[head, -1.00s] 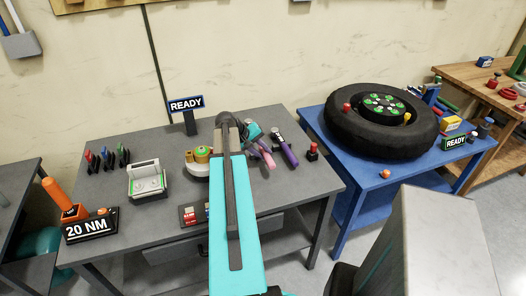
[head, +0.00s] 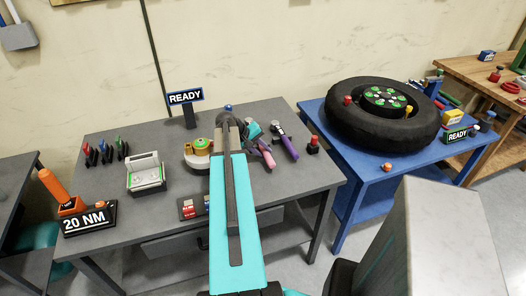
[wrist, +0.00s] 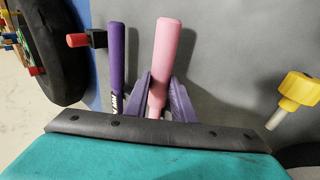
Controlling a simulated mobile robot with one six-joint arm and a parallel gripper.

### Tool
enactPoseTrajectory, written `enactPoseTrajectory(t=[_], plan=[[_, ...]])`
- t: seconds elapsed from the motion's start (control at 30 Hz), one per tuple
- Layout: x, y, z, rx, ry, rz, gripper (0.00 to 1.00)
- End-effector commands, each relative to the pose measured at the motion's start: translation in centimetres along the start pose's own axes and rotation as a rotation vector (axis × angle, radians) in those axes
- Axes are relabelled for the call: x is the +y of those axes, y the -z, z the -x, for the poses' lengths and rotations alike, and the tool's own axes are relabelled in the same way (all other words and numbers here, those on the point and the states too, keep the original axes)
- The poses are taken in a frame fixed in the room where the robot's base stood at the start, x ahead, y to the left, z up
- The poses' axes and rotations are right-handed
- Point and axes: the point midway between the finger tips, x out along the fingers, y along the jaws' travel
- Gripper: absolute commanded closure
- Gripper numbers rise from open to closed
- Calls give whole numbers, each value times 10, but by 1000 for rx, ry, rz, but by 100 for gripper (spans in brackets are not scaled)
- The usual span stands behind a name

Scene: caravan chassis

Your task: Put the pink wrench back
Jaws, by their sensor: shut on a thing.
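The pink wrench (wrist: 163,55) stands out between the purple fingers of my gripper (wrist: 163,98) in the wrist view, and the fingers are shut on its handle. In the head view the pink wrench (head: 268,160) shows beside my gripper (head: 259,143), over the right part of the grey bench; my arm hides part of it. A purple wrench (wrist: 117,55) lies just left of it in the wrist view, close to the left finger. In the head view the purple wrench (head: 285,142) is to its right. I cannot tell whether the pink wrench touches the bench.
The grey bench (head: 140,205) carries a READY sign (head: 186,98), a white-and-green tray (head: 146,176), a yellow-topped device (head: 200,148) and a red knob (head: 313,143). A blue table (head: 345,185) with a tyre (head: 370,135) stands right. A yellow knob (wrist: 299,88) is right in the wrist view.

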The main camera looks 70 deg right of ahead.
Motion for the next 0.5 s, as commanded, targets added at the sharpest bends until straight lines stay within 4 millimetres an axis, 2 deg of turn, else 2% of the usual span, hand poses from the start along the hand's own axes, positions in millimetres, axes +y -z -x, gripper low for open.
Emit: enactPoseTrajectory(t=[0.03,0.17,0.5], plan=[[1,1,1,2,-1,-1,76],[1,0,0,2,-1,-1,55],[-1,0,0,-1,1,1,55]])
